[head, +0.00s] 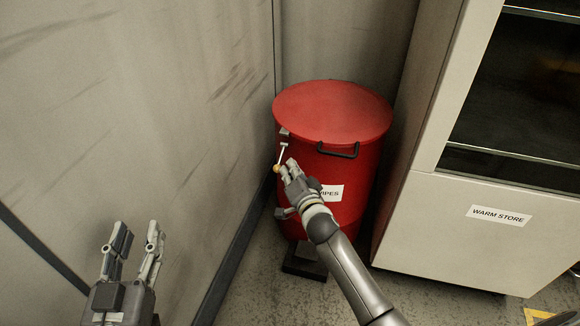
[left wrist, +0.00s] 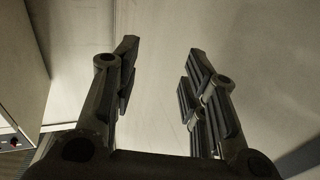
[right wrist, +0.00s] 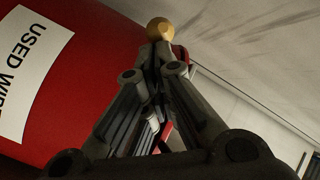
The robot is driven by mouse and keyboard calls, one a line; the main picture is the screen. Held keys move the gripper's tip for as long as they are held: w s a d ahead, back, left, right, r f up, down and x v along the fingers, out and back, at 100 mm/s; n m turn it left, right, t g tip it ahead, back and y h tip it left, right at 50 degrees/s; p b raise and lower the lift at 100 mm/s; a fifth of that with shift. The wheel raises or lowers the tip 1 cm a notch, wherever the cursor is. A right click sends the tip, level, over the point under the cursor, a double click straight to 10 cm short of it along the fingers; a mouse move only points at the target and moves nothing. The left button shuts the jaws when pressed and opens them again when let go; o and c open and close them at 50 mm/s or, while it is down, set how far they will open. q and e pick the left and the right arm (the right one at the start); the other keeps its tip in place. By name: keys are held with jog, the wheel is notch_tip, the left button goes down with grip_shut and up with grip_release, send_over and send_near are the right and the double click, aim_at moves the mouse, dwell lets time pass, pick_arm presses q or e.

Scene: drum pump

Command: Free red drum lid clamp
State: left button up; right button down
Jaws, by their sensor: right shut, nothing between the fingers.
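The red drum (head: 345,215) stands in the corner, its red lid (head: 332,110) on top. On the drum's left side is a clamp lever (head: 282,154), a thin light rod with a brass-coloured ball knob (head: 277,169) at its lower end. My right gripper (head: 288,167) is shut and empty beside the knob. In the right wrist view the knob (right wrist: 159,28) shows just beyond the closed fingertips (right wrist: 156,52); I cannot tell whether they touch. My left gripper (head: 138,228) is open and empty, low at the left, far from the drum; its fingers face a bare wall in its wrist view (left wrist: 160,58).
A black handle (head: 338,151) sits on the drum's front below the lid. A dark pedal-like block (head: 304,262) is at the drum's foot. A grey wall (head: 150,110) is close on the left, a cabinet marked WARM STORE (head: 450,220) close on the right.

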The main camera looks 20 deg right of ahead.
pick_arm(q)
jog(key=shift+s+d+r+t, duration=0.15)
jog(key=shift+r+t, duration=0.65)
jog(key=shift+r, duration=0.55)
jog(key=shift+f, duration=0.1)
